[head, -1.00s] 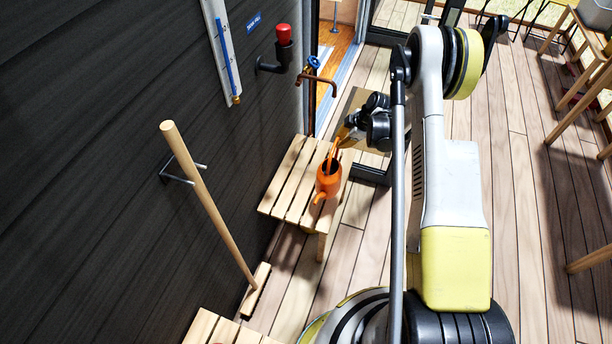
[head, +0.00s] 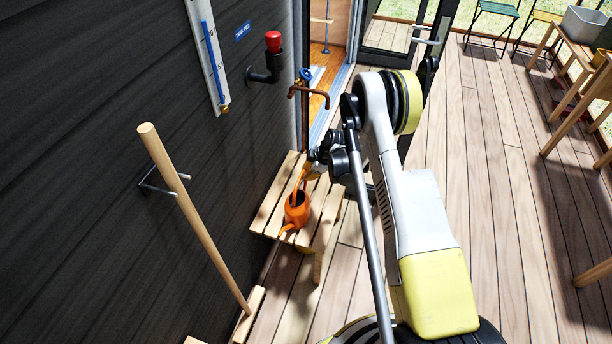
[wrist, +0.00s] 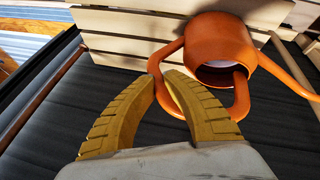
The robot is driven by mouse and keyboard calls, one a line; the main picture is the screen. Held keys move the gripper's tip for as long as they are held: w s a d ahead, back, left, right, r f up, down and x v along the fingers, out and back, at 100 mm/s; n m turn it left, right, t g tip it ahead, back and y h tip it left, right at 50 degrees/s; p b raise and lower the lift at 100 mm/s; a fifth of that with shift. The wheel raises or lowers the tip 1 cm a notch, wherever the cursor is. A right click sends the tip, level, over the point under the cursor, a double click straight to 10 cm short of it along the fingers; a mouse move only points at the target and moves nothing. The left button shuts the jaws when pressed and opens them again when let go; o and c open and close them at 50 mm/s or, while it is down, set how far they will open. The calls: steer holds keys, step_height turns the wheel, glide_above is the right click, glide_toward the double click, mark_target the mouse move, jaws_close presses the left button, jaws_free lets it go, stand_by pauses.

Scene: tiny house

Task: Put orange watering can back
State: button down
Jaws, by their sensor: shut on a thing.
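The orange watering can (head: 297,212) is at the slatted wooden bench (head: 264,217) by the dark wall, below the copper tap (head: 309,90). I cannot tell whether its base touches the slats. My gripper (head: 308,174) is at the can's handle, on its far side in the head view. In the wrist view, the yellow fingers of my gripper (wrist: 188,88) are closed around the handle loop of the can (wrist: 218,45), whose open top shows. The bench's pale slats (wrist: 130,50) lie beyond the can. The can's underside is hidden.
A broom (head: 200,215) leans on a wall bracket left of the bench. A red-capped pipe (head: 272,50) juts from the wall above. A doorway (head: 335,50) lies behind the tap. The wooden deck (head: 490,180) on the right is mostly clear.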

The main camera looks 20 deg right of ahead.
steer(key=shift+r, duration=0.1)
steer(key=c, duration=1.5)
jaws_free()
steer(key=shift+c, duration=0.2)
steer(key=s+r+m+h+p, duration=0.15)
steer(key=s+r, duration=0.35)
steer(key=r, duration=0.7)
steer(key=s+a+r+m+p, duration=0.1)
steer(key=s+r+m+p, duration=0.2)
steer(key=r, duration=0.9)
steer(key=s+r+m, duration=0.2)
steer(key=s+r, duration=0.4)
steer(key=r, duration=0.6)
steer(key=s+a+r+m+t+h, duration=0.1)
steer(key=s+r+m, duration=0.2)
steer(key=s, duration=0.7)
steer(key=s+a+r+m+t, duration=0.1)
steer(key=s+r+m, duration=0.3)
steer(key=s, duration=0.7)
steer(key=shift+s+a+r+t+h, duration=0.15)
steer(key=shift+a+r+t+h, duration=0.2)
steer(key=shift+a+r, duration=0.25)
